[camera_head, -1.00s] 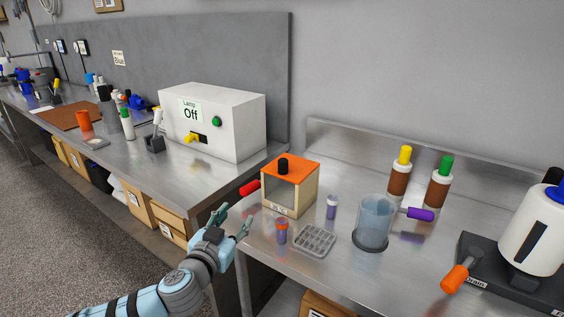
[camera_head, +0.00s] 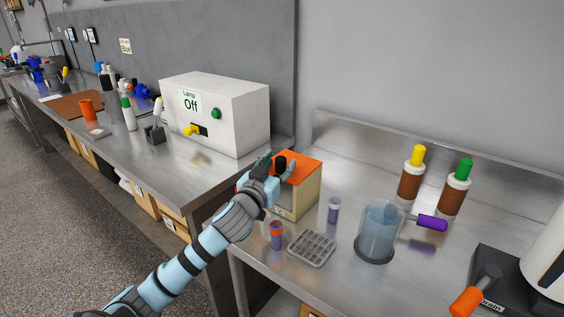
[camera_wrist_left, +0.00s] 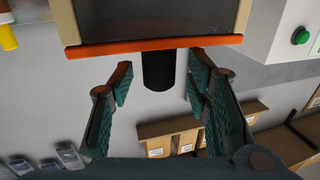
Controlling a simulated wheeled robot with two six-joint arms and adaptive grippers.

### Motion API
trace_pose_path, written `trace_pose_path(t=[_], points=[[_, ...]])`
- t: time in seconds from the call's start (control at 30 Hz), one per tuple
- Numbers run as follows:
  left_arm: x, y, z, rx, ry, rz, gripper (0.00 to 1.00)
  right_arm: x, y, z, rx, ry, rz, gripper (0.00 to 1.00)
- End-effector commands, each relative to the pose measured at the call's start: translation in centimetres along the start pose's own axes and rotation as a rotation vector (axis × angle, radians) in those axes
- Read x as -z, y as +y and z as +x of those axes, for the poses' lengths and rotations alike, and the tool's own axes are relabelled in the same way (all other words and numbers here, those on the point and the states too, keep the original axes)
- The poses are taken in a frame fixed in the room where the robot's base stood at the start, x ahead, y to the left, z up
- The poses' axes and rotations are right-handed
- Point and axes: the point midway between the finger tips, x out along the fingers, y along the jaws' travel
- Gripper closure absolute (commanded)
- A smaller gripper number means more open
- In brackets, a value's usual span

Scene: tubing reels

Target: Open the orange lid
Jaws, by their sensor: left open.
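The orange lid (camera_head: 311,166) lies flat on top of a wooden box with a window (camera_head: 297,199), on the near steel bench. A black knob (camera_head: 280,163) stands up from the lid. My left gripper (camera_head: 277,166) is open at the lid, with its fingers on either side of the knob. In the left wrist view, the lid edge (camera_wrist_left: 150,46) crosses the top and the black knob (camera_wrist_left: 158,72) sits between the open fingers (camera_wrist_left: 160,78), with gaps on both sides. The gripper and wrist hide part of the box. My right gripper is not in view.
A white lamp box (camera_head: 215,112) stands close behind on the left. In front of the wooden box are an orange-capped vial (camera_head: 276,236), a purple vial (camera_head: 333,210) and a grey tray (camera_head: 311,249).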

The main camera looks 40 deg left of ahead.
Motion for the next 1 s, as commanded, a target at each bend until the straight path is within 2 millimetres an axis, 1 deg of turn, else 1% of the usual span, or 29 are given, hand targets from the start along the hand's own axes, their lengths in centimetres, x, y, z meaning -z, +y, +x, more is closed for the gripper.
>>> trace_pose_path(t=[0.03, 0.1, 0.2, 0.43, 0.7, 1.0], points=[[0.1, 0.0, 0.7, 0.000, 0.001, -0.003, 0.56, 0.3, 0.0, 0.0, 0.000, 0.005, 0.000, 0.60], [0.1, 0.1, 1.4, -0.001, 0.000, -0.003, 0.56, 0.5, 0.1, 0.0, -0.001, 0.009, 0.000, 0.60], [0.1, 0.2, 1.9, -0.004, 0.001, -0.001, 0.56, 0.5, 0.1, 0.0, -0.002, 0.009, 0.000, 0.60], [0.0, 0.2, 2.0, -0.004, 0.000, 0.000, 0.56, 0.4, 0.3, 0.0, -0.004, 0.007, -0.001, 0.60], [0.0, 0.2, 2.0, -0.004, 0.000, 0.000, 0.99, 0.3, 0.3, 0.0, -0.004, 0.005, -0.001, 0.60], [0.1, 0.2, 2.0, -0.004, -0.002, 0.000, 1.00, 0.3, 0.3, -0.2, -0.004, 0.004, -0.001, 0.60]])
